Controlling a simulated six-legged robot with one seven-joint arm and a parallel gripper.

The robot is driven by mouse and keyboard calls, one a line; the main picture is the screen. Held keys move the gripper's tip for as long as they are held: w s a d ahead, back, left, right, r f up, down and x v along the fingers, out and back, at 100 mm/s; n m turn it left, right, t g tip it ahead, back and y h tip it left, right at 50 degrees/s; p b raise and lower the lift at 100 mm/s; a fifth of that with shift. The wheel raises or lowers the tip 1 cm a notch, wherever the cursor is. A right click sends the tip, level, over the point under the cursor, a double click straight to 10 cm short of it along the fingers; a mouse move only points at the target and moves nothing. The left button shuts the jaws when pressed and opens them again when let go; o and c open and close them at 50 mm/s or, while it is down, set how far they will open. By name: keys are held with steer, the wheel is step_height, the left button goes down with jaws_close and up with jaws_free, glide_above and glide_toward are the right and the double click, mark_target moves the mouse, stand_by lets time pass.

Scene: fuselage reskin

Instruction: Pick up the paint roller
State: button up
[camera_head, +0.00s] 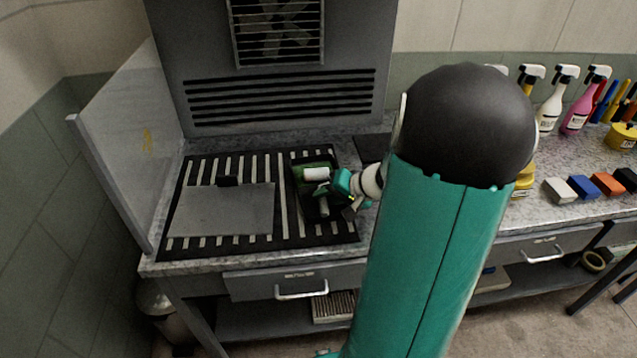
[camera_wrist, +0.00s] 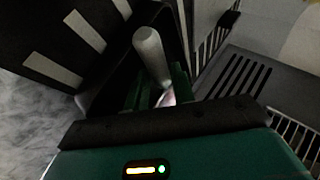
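The paint roller has a white cylinder (camera_head: 316,174) and a pale handle (camera_head: 323,207). It lies in a dark tray (camera_head: 305,192) on the slatted black mat. My gripper (camera_head: 346,184) is low at the tray's right side, close to the roller. In the wrist view a pale grey rounded bar, which looks like the roller's handle (camera_wrist: 150,52), runs down between the green fingers of my gripper (camera_wrist: 158,88). Whether the fingers touch it cannot be made out, and its lower end is hidden in shadow.
A flat grey plate (camera_head: 222,210) lies on the mat (camera_head: 270,243) left of the tray. A grey side panel (camera_head: 125,140) and a vented back wall (camera_head: 290,100) bound the bench. Spray bottles (camera_head: 550,105) and coloured blocks (camera_head: 583,187) stand at right. My arm hides the bench's middle.

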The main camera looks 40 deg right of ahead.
steer(key=shift+w+a+f, duration=0.1)
steer(key=shift+w+f, duration=0.1)
jaws_close()
